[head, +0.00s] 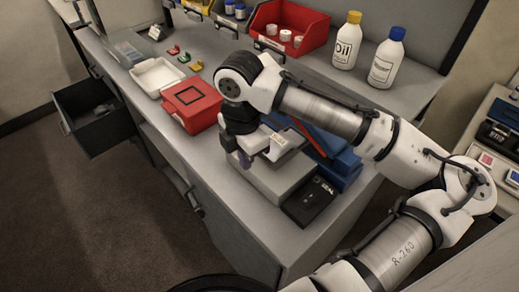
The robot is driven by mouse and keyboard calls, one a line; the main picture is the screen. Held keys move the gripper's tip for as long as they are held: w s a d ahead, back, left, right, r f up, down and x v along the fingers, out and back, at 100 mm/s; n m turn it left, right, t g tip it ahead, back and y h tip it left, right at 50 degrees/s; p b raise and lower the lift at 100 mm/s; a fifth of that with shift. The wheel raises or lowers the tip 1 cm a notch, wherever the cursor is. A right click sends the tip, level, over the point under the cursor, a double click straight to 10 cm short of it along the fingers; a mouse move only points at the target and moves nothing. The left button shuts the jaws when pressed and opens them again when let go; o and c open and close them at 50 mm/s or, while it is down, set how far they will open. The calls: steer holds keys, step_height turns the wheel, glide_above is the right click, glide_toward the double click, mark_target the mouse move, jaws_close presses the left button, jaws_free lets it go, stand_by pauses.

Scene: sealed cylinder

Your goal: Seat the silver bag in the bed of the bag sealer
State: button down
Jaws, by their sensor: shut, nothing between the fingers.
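The bag sealer (268,180) looks to be the light grey machine on the bench near its front right corner. A black panel (312,204) with white lettering, which seems to read "SEAL", is at its right end. My gripper (245,161) points down at the sealer's left end, shut and empty. I cannot tell whether its tips touch anything. I cannot make out the silver bag. My gripper and arm hide part of the sealer and its bed.
A red box (191,102) and a white tray (157,77) are left of my arm. Blue objects (345,166) stand right behind the sealer. Two white bottles (347,42) (386,60) and a red bin (290,27) are at the back. A drawer (93,112) hangs open at left.

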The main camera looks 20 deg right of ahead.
mark_target(260, 162)
steer(key=shift+w+d+f+p, duration=0.2)
steer(key=shift+d+p, duration=0.05)
steer(key=shift+d, duration=0.4)
steer(key=shift+w+d+f+p, duration=0.15)
steer(key=shift+d+f+p, duration=0.1)
steer(key=shift+d, duration=0.4)
steer(key=shift+w+d+f+p, duration=0.2)
steer(key=shift+d, duration=0.45)
steer(key=shift+w+d, duration=0.2)
steer(key=shift+d, duration=0.6)
